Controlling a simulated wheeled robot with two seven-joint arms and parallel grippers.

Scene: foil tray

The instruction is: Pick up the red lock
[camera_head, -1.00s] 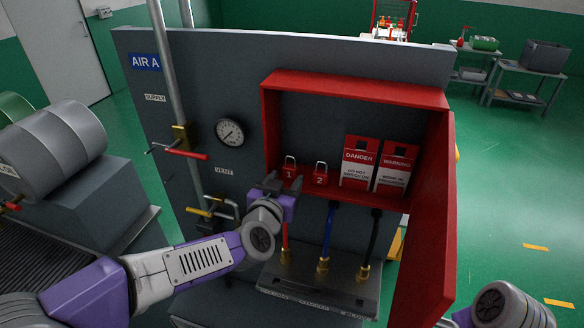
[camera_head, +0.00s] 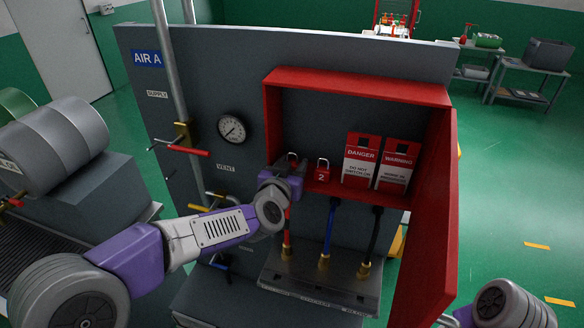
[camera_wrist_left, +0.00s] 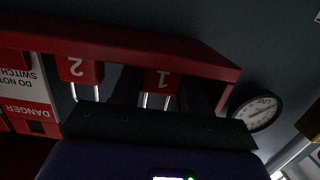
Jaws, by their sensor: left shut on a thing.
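The red lock marked 1 (camera_wrist_left: 160,82) shows in the left wrist view, its picture upside down, between the dark fingers. In the head view only the top of this lock (camera_head: 292,157) shows above my left gripper (camera_head: 284,170); its body is hidden. My left gripper is shut on it at the left end of the red box (camera_head: 360,88). I cannot tell whether the lock still touches the box's shelf. A second red lock, marked 2 (camera_head: 322,170), stands just to the right and also shows in the left wrist view (camera_wrist_left: 78,70). My right gripper is not in view.
Red-and-white DANGER (camera_head: 361,160) and WARNING (camera_head: 397,164) tags stand right of lock 2. The box's open red door (camera_head: 428,220) is on the right. A gauge (camera_head: 231,128), pipes and valve handles (camera_head: 182,150) are to the left. Hoses hang below.

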